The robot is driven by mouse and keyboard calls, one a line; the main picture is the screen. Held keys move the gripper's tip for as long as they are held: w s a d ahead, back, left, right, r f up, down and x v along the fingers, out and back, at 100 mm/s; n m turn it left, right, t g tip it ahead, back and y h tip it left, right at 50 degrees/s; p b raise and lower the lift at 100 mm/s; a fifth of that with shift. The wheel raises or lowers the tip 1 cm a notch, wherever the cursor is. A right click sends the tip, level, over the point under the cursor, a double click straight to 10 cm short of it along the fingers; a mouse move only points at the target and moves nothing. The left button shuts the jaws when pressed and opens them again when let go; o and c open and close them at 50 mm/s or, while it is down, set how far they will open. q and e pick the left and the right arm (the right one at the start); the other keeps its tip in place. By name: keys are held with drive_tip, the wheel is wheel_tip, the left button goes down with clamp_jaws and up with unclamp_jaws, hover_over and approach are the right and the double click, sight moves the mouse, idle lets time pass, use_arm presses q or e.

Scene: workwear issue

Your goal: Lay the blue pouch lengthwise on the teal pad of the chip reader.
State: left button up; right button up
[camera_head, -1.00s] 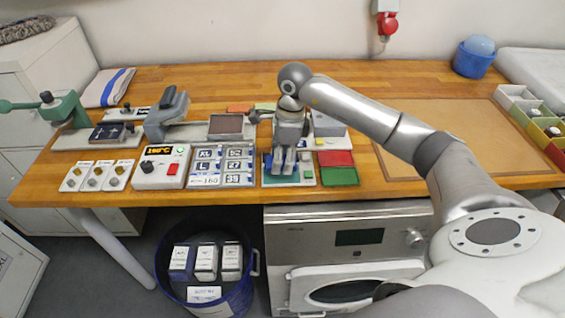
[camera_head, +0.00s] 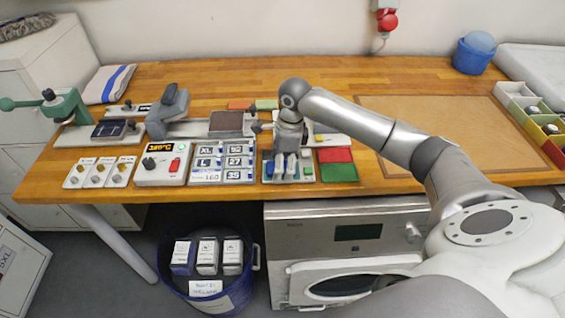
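The chip reader (camera_head: 267,179) is a light panel near the front edge of the bench, with a teal area at its left and red (camera_head: 335,155) and green (camera_head: 338,173) pads at its right. My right gripper (camera_head: 286,170) points down over the teal area, and its fingers hide much of it. I cannot make out the blue pouch clearly; the fingers may cover it. I cannot tell whether the fingers are apart or closed on something. My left gripper is out of view.
Left of the reader stand a label board (camera_head: 222,163), a control box with a display (camera_head: 161,164) and a green-handled press (camera_head: 65,104). A blue bin (camera_head: 247,283) with several packets is on the floor. A bare brown mat (camera_head: 460,130) lies at right.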

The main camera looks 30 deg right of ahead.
drive_tip(key=shift+r, duration=0.1)
drive_tip(key=shift+r, duration=0.2)
wheel_tip(320, 180, up, 12)
drive_tip(key=d+b, duration=0.1)
drive_tip(key=b, duration=0.2)
drive_tip(key=shift+s+d+f, duration=0.15)
drive_tip(key=shift+s, duration=0.25)
